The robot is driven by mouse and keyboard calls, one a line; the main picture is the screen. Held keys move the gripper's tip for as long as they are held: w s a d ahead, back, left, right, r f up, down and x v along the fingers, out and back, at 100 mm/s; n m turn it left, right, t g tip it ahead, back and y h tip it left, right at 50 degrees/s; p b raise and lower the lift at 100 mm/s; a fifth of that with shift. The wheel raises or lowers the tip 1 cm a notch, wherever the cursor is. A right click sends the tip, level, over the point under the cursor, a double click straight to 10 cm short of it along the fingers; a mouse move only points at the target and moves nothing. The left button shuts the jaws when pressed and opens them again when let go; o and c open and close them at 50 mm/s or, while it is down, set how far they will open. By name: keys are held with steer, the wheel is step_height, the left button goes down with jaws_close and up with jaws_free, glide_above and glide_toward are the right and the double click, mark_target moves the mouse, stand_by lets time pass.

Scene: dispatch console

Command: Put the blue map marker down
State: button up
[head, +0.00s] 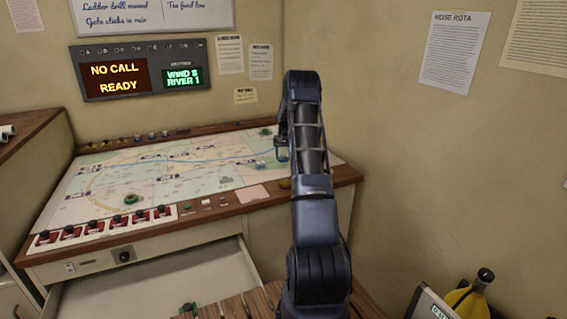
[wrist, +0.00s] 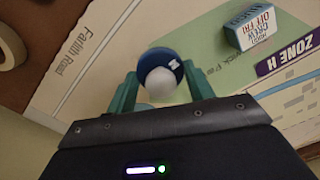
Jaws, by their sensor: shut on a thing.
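The blue map marker (wrist: 161,58) is a round blue disc with a pale knob, seen in the wrist view. My gripper (wrist: 163,80) has its teal fingers on either side of it and is shut on it. The marker shows over the printed map (wrist: 110,40); I cannot tell whether it touches the surface. In the head view my gripper (head: 281,154) is over the right part of the map table (head: 110,186). The marker is too small or hidden there to make out.
A small blue-and-white lettered block (wrist: 246,30) stands to the right of the marker, apart from it. A tan ring (wrist: 10,46) lies at the left edge. In the head view, red switches (head: 100,226) line the console front, above an open drawer (head: 150,285).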

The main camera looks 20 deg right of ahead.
mark_target(284, 157)
steer(key=shift+f, duration=1.95)
steer(key=shift+f, duration=0.1)
steer(key=o, duration=1)
